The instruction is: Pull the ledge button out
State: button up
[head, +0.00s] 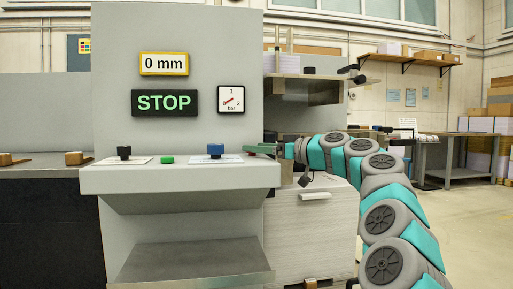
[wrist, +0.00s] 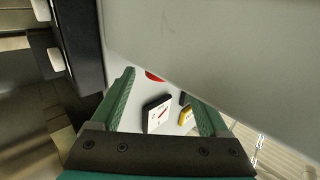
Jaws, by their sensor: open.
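The machine's ledge (head: 180,178) carries a black knob (head: 124,152), a green button (head: 167,160) and a blue knob (head: 215,150). My gripper (head: 262,148) is at the ledge's right end, reaching in from the right. In the wrist view my gripper (wrist: 162,90) is open, with its green fingers apart. A red round button (wrist: 153,76) shows between and beyond the fingertips, partly cut off by a grey surface. I see no contact with it. No red button shows in the head view, where my gripper covers the ledge's right end.
The upright panel has a STOP display (head: 164,103), a "0 mm" display (head: 164,64) and a pressure gauge (head: 231,99). A large grey surface (wrist: 240,60) lies close to the fingers. Floor at the right is clear.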

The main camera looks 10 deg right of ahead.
jog(key=shift+w+a, duration=0.3)
jog(key=shift+w, duration=0.05)
grip_shut()
dwell(0.5)
